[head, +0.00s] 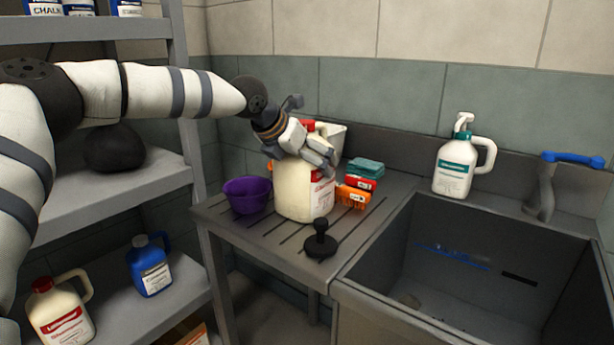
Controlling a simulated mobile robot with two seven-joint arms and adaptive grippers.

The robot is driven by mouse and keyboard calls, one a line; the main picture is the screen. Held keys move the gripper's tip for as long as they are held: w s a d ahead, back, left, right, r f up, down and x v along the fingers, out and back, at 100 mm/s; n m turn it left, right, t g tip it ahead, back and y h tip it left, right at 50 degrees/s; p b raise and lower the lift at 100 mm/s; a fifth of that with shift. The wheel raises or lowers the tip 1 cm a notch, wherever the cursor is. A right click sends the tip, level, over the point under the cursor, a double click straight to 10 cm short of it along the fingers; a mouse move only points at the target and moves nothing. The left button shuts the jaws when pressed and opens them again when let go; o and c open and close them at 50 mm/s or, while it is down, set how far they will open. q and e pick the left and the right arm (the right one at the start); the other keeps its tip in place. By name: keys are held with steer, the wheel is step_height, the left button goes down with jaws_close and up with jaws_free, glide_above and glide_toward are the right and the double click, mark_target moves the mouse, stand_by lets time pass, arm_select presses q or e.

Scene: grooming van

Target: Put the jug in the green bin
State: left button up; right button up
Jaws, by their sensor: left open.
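A cream jug (300,192) with a red cap and a red-and-white label stands upright on the slatted drainboard (270,238) beside the sink. My left gripper (312,152) is open at the top of this jug, in front of its upper part, and hides part of the cap and neck. I cannot tell whether its fingers touch the jug. A similar cream jug (60,318) with a red cap stands on the low shelf at the left, next to a blue jug (150,266). No green bin shows in this view. My right gripper is not in view.
A purple bowl (247,196), a black plunger-like tool (320,240), an orange brush (353,196) and a stack of red and teal items (364,174) crowd the jug. A shelf post (190,120) stands at the left.

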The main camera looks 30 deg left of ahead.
arm_select(q)
steer(key=shift+r, duration=0.25)
steer(key=c, duration=1)
